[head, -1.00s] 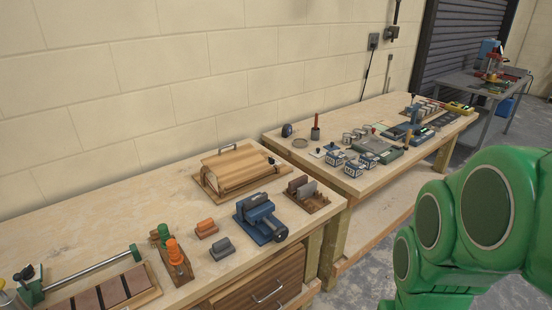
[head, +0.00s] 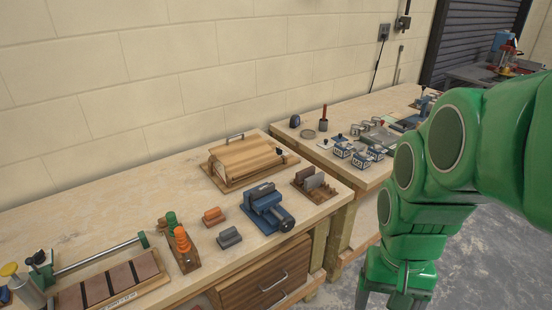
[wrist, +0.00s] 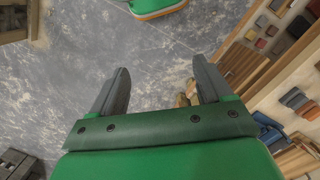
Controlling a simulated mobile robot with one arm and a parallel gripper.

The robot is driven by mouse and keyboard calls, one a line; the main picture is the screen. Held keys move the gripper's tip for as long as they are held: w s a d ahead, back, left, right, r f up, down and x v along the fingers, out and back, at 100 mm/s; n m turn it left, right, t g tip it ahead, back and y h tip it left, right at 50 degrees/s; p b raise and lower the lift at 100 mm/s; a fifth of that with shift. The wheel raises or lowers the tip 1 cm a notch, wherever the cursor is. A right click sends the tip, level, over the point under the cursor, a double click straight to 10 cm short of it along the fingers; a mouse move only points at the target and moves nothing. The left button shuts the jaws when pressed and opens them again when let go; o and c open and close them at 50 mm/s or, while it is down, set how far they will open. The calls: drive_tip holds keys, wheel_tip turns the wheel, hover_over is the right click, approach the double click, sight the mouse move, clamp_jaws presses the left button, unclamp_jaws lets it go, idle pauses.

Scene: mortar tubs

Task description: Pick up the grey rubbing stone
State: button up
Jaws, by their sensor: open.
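The grey rubbing stone (head: 229,238) looks like a small dark grey block lying on the near wooden bench. It is just in front of a similar orange-brown block (head: 213,216), apart from it, and left of the blue vise (head: 266,208). My gripper (wrist: 161,65) is open and empty in the wrist view, with its two dark fingers apart above the grey floor. My green arm hangs at the right of the head view, beyond the bench end and well away from the stone. I cannot pick out the stone surely in the wrist view.
A wooden box (head: 246,164) stands behind the blocks. A wooden stand with green and orange pieces (head: 181,246) is to their left, and a slotted rack (head: 316,191) is beyond the vise. A second bench (head: 298,131) holds several tools. Bare benchtop surrounds the stone.

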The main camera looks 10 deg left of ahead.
drive_tip(key=w+a+m, duration=0.2)
drive_tip(key=w+a, duration=0.5)
drive_tip(key=w, duration=0.6)
drive_tip(key=m+t, duration=0.2)
drive_tip(key=m, duration=0.4)
hover_over(228, 231)
drive_tip(key=f, duration=1.3)
drive_tip(key=shift+w+d+f, duration=0.1)
drive_tip(key=shift+d+f, duration=0.2)
drive_tip(key=shift+a+f, duration=0.3)
drive_tip(key=shift+a, duration=0.05)
drive_tip(key=shift+f, duration=3.75)
drive_tip(key=c, duration=1.3)
drive_tip(key=shift+o, duration=0.2)
drive_tip(key=shift+r, duration=0.15)
